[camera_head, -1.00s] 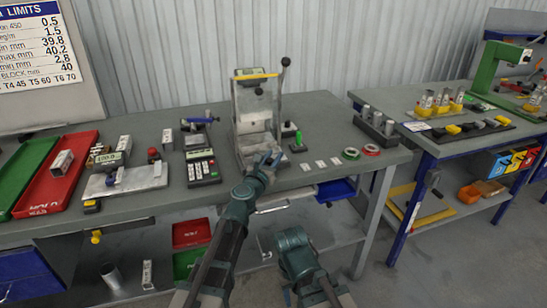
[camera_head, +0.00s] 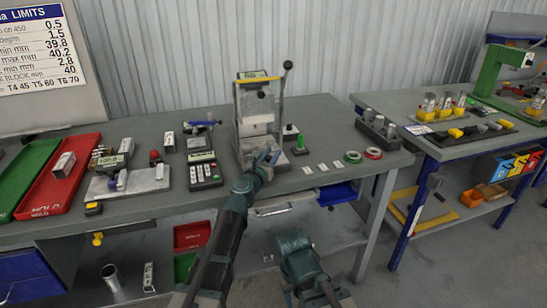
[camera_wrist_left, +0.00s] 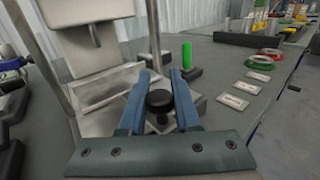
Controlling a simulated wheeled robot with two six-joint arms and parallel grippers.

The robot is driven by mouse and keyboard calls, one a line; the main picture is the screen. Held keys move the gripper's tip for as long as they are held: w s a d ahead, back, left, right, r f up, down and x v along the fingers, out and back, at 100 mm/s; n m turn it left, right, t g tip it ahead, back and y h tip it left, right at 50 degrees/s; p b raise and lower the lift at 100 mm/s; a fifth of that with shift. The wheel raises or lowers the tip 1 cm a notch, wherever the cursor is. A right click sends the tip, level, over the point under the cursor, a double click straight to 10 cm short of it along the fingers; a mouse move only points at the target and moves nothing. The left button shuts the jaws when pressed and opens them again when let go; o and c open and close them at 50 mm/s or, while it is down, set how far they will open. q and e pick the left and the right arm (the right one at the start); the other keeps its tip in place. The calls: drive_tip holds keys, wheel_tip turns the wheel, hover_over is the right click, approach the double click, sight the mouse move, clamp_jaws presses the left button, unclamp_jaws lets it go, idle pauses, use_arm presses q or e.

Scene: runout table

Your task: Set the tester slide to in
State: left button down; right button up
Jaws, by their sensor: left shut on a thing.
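The tester (camera_head: 259,112) is a grey metal frame with clear panels, a yellow strip on top and a black-knobbed lever at its right. Its slide has a dark round knob (camera_wrist_left: 160,101) at the front, seen in the left wrist view. My left gripper (camera_head: 268,157) is at the tester's front right base. In the left wrist view my blue fingers (camera_wrist_left: 158,92) stand on either side of the knob, shut on it. The slide plate is partly hidden by my gripper in the head view.
A green cylinder (camera_head: 300,140) on a dark base stands right of the tester. Pale labels and rings (camera_head: 373,152) lie further right. A keypad meter (camera_head: 205,169) stands left, with a red tray (camera_head: 45,200) beyond a gauge plate. Bare tabletop shows behind.

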use_arm(q)
drive_tip(key=c, duration=0.6)
unclamp_jaws()
drive_tip(key=shift+s, duration=0.1)
drive_tip(key=v, duration=1.3)
drive_tip(key=shift+s, duration=0.35)
drive_tip(key=shift+a, duration=0.15)
